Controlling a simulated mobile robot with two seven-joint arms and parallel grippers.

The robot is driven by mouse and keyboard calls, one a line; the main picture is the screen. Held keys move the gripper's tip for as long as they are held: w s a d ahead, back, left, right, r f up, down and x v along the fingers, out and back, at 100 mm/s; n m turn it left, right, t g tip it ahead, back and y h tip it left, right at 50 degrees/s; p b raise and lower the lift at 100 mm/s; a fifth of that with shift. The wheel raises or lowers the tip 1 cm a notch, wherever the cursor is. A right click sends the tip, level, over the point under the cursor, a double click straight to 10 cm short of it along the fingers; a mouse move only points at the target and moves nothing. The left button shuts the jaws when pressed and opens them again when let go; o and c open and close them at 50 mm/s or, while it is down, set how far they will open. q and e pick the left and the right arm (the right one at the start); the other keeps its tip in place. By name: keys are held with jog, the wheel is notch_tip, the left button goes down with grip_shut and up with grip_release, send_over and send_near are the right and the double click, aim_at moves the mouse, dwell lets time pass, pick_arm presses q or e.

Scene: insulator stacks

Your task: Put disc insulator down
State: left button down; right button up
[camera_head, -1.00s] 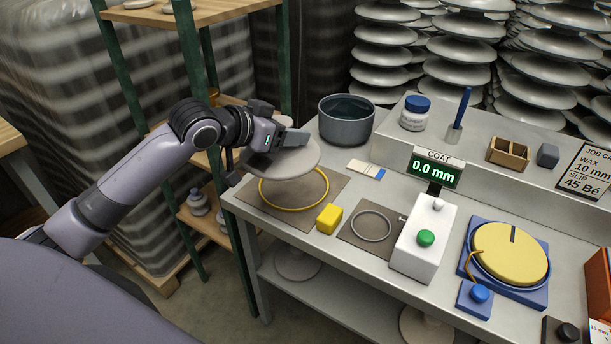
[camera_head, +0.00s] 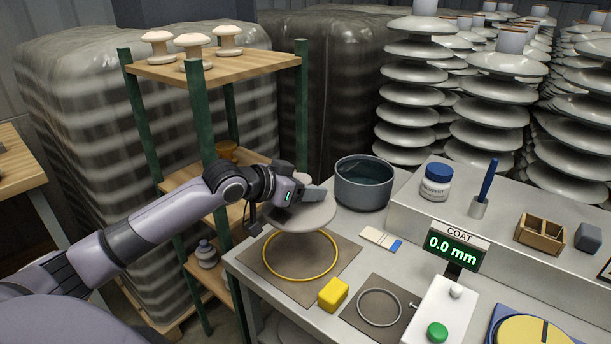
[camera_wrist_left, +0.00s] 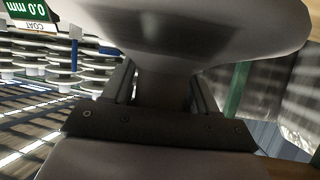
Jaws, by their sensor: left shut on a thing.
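My left gripper (camera_head: 312,192) is shut on a pale grey disc insulator (camera_head: 300,219). The disc is held above the back part of a brown mat (camera_head: 255,262) with a yellow ring (camera_head: 268,270) on it. In the head view the disc overlaps the ring's far side; the gap beneath it is hard to judge. In the left wrist view the disc's broad underside or skirt (camera_wrist_left: 185,30) fills the top, and its neck is between the fingers of the left gripper (camera_wrist_left: 160,90). My right gripper is not in view.
A dark pot (camera_head: 364,185) stands just behind the disc. A yellow block (camera_head: 333,293) and a second mat with a grey ring (camera_head: 379,307) lie in front. The coat gauge (camera_head: 453,247) reads 0.0 mm. A wooden shelf (camera_head: 215,62) with green posts stands at left.

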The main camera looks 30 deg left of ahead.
pick_arm(q)
notch_tip(320, 180, down, 12)
jog(key=shift+w+f+b, duration=0.1)
jog(key=shift+f+b, duration=0.05)
jog(key=shift+b, duration=0.2)
dwell(0.4)
jog(key=c, duration=0.7)
grip_release()
jog(key=shift+f, duration=0.4)
jog(key=shift+c, duration=0.2)
jog(key=o, duration=0.4)
jog(key=shift+o, duration=0.2)
jog(key=shift+r, duration=0.1)
jog(key=shift+r, duration=0.15)
jog(key=shift+s, duration=0.35)
jog(key=p+v, duration=0.1)
jog(key=v, duration=1)
jog(key=shift+s, duration=0.25)
